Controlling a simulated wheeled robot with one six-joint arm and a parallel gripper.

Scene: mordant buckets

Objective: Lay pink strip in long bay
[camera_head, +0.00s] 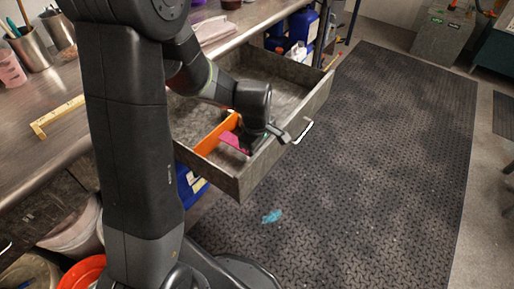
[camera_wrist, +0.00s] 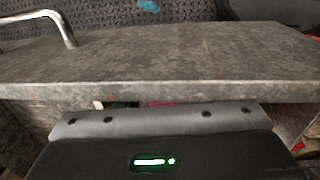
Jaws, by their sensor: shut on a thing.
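The pink strip (camera_head: 234,142) is in the open grey drawer (camera_head: 290,77), on the handle-front side of an orange divider (camera_head: 216,134). My gripper (camera_head: 246,146) is down inside the drawer near the front wall, shut on the strip. Arm and gripper hide part of the strip and the divider's far end. I cannot tell whether the strip touches the drawer floor. In the wrist view a thin sliver of the strip (camera_wrist: 160,103) shows between the drawer's front wall (camera_wrist: 180,65) and my gripper body. The fingertips are hidden there.
The drawer's bar handle (camera_head: 303,131) sticks out from its front wall, close to my wrist. A worktop (camera_head: 60,135) with cups and a yellow ruler (camera_head: 57,116) lies at left. An orange-red bucket (camera_head: 82,272) is at bottom left. The dark floor mat at right is mostly clear.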

